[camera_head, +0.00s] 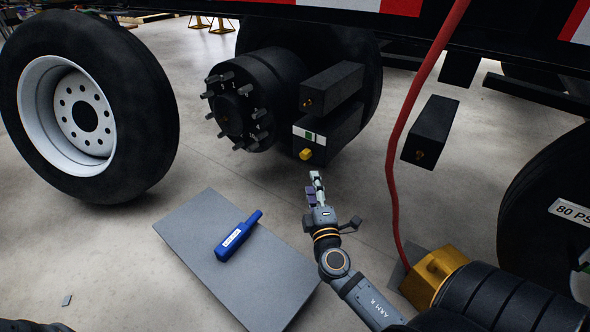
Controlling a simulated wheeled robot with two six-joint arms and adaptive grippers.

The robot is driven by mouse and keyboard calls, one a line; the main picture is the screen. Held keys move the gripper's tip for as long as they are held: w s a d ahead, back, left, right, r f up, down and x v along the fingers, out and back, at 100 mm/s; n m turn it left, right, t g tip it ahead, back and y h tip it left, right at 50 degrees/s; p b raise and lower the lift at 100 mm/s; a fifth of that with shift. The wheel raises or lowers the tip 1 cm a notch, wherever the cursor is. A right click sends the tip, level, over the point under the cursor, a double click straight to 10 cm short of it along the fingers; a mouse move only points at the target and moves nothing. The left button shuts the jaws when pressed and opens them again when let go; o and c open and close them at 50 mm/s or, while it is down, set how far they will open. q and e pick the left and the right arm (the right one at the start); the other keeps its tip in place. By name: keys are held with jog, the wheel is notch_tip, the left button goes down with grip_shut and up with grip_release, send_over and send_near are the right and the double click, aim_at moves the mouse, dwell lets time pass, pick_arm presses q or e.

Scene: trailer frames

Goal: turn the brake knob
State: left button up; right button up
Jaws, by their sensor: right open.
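The likely brake knob (305,154) is a small yellow knob low on the front of a black box (335,134) with a white and green label, beside the wheel hub. My right gripper (316,187) reaches up from the bottom right. It is open and appears empty, with its fingertips just below and slightly right of the yellow knob in the picture. A gap shows between them, but I cannot tell the distance in depth. My left gripper is not in view.
A loose wheel (84,115) stands at left, beside the bare hub (235,105). A red hose (393,150) hangs right of my gripper, near a gold fitting (428,278). A blue device (238,236) lies on a grey board (190,220). Another black box (430,130) hangs at right.

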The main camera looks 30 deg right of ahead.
aim_at(306, 158)
jog(key=b+x, duration=0.1)
jog(key=x, duration=0.9)
jog(key=shift+w+d+r, duration=0.1)
jog(key=shift+w+d, duration=0.05)
jog(key=shift+w, duration=0.05)
grip_shut()
